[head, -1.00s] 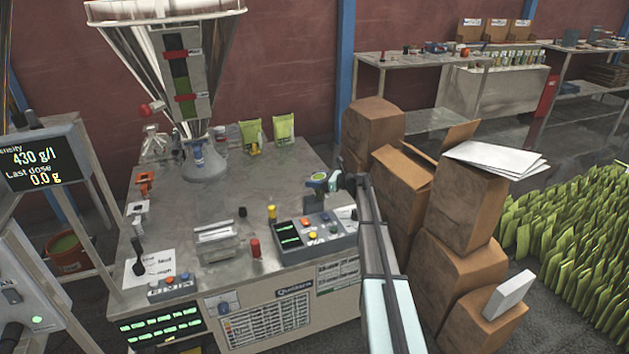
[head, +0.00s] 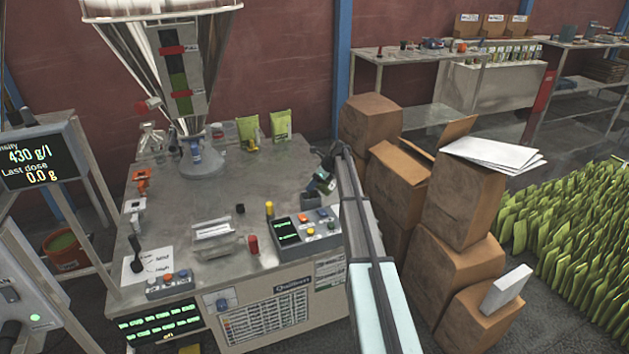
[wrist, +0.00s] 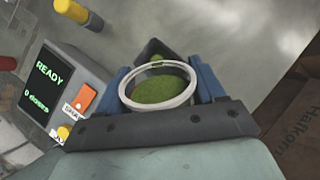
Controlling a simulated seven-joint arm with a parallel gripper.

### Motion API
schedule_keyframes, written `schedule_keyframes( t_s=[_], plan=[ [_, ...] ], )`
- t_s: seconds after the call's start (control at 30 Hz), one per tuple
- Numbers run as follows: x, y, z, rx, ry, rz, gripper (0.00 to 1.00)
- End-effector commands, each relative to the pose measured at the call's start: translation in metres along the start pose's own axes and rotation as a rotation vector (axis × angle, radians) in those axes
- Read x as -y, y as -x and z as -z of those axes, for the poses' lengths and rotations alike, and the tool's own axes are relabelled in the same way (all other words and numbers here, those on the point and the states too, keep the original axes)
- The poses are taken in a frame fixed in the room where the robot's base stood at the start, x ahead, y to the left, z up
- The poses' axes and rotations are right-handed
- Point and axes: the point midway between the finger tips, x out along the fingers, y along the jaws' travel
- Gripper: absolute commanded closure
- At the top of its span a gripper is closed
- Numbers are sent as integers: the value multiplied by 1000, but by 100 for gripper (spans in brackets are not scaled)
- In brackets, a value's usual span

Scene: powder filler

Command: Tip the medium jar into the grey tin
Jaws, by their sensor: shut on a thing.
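The jar (wrist: 160,92) is a round clear vessel with a pale rim and green powder inside. My gripper (head: 322,183) is shut on it, with blue fingers on both sides of the jar in the wrist view. In the head view the jar and gripper are small, above the right end of the bench, and look tilted. A dark grey angular shape with a small green patch shows just beyond the jar in the wrist view; I cannot tell whether it is the grey tin.
The control box (head: 307,227) with coloured buttons stands close to my gripper, its display reading READY in the wrist view. A yellow-topped item (head: 269,210) and a red one (head: 253,244) stand left of it. Cardboard boxes (head: 398,180) stand right of my arm.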

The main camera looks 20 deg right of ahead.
Motion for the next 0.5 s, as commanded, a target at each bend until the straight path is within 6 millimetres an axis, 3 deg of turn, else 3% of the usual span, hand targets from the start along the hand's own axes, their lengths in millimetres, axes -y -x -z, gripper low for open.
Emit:
schedule_keyframes(
  t_s=[0.5],
  plan=[
    [2, -32, 14, -484, 2, -2, 68]
  ],
)
